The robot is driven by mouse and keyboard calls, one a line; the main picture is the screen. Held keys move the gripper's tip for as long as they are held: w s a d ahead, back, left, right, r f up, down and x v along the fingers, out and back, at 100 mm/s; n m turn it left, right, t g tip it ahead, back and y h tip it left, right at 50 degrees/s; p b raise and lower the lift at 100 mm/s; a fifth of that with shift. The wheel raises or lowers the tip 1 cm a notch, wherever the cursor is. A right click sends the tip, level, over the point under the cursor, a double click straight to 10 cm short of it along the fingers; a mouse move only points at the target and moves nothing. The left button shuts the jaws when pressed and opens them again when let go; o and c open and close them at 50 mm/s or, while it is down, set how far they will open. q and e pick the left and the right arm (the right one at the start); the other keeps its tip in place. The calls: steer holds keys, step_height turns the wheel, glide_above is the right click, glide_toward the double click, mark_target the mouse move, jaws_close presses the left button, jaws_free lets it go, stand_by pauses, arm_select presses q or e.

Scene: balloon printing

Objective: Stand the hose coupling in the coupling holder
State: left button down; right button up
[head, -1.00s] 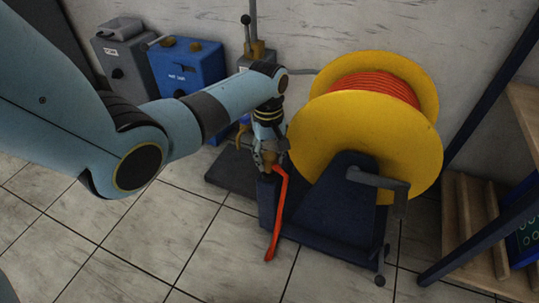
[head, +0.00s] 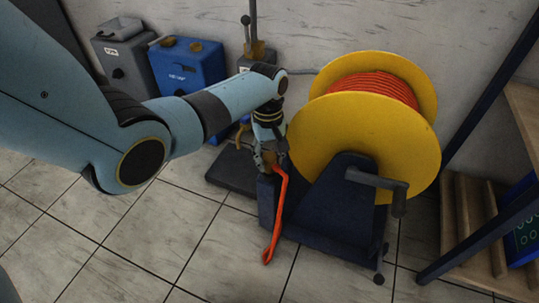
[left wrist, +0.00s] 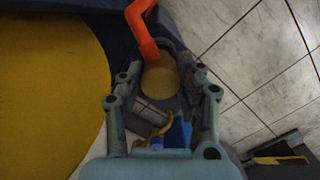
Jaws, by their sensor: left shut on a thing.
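My left gripper (head: 268,160) is shut on the hose coupling at the left side of the hose reel. In the left wrist view, the brass-coloured coupling (left wrist: 160,78) sits between the two fingers, with a dark grey ring around it. The orange hose (head: 280,200) leaves the coupling and hangs in front of the reel stand. The dark navy upright of the stand (head: 267,200) is just below the gripper. I cannot tell the coupling holder apart from the stand, nor whether the coupling is inside it. My right gripper is not in view.
The yellow reel (head: 345,130) with wound orange hose and its crank (head: 380,180) stand close right of the gripper. A blue tank (head: 188,70) and a grey box (head: 122,50) are behind left. A wooden shelf rack (head: 475,230) is at right. Floor at front left is clear.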

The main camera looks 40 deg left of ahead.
mark_target(269, 153)
arm_select(q)
steer(key=shift+f+b, duration=0.5)
steer(key=shift+f, duration=0.65)
stand_by(1.4)
steer(key=c, duration=0.8)
jaws_free()
steer(key=r, duration=1.2)
steer(key=shift+w+a, duration=0.25)
steer(key=shift+a, duration=0.1)
